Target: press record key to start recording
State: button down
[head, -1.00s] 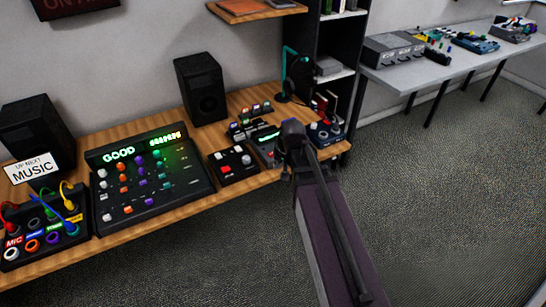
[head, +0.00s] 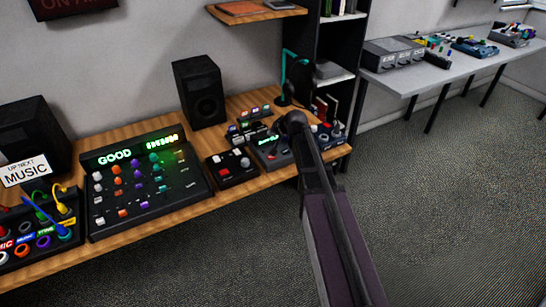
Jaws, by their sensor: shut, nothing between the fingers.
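A dark recorder (head: 266,152) with a small green display sits near the right end of the wooden desk. My dark arm partly covers its right side. My gripper (head: 281,131) is a small dark shape at the end of the arm, shut and empty, over or just behind the recorder's right part. Its fingertips blend into the dark background, so I cannot tell whether they touch anything. The record key cannot be made out clearly at this size.
A small box with red and white buttons (head: 231,167) is left of the recorder. The mixer (head: 150,183) with a green "GOOD" display stands further left. A speaker (head: 200,92), a teal stand (head: 286,72) and a knob box (head: 327,138) are close by. Carpet is free at right.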

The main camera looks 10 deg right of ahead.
aim_at(272, 157)
jog(key=shift+f, duration=0.15)
notch_tip(272, 157, down, 8)
jog(key=b, duration=0.8)
jog(key=shift+f+b, duration=0.25)
jog(key=shift+b, duration=0.1)
jog(key=shift+s+f+b, duration=0.15)
jog(key=shift+f+b, duration=0.65)
dwell(2.1)
jog(key=shift+r, duration=0.15)
jog(key=shift+r+p, duration=0.7)
jog(key=shift+p, duration=0.1)
dwell(0.3)
notch_tip(272, 157, up, 5)
jog(key=p, duration=0.5)
